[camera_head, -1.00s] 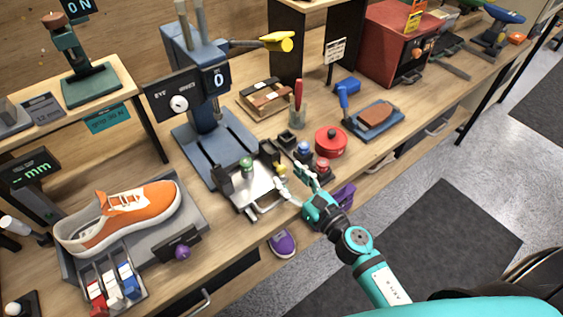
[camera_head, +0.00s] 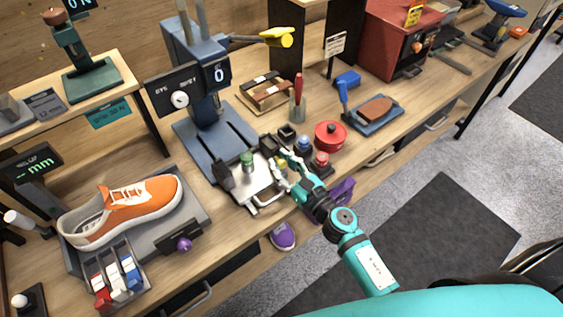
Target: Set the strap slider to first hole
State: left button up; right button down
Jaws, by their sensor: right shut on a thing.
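My right gripper (camera_head: 281,172) reaches in from the lower right to the right side of a silver metal fixture (camera_head: 247,190) at the table's front edge. Its fingers are shut on a small part there, close to a small yellow piece. The fingers hide most of this part, so I cannot tell whether it is the strap slider. The holes are too small to make out. A green-topped knob (camera_head: 247,159) stands upright on the fixture, left of the gripper. My left gripper is not in view.
A blue press (camera_head: 207,140) stands behind the fixture. Blue and red knobs and a red round tin (camera_head: 331,136) are close to the gripper's right. An orange sneaker (camera_head: 135,205) lies at left. A purple item (camera_head: 343,190) is beside my right arm.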

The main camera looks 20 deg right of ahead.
dwell(0.4)
jog(key=shift+w+d+b, duration=0.2)
jog(key=shift+w+d, duration=0.1)
jog(key=shift+d, duration=0.55)
jog(key=shift+w+d+b, duration=0.2)
jog(key=shift+w+d, duration=0.1)
jog(key=shift+d, duration=0.5)
jog(key=c, duration=1.1)
grip_release()
jog(key=shift+d, duration=0.1)
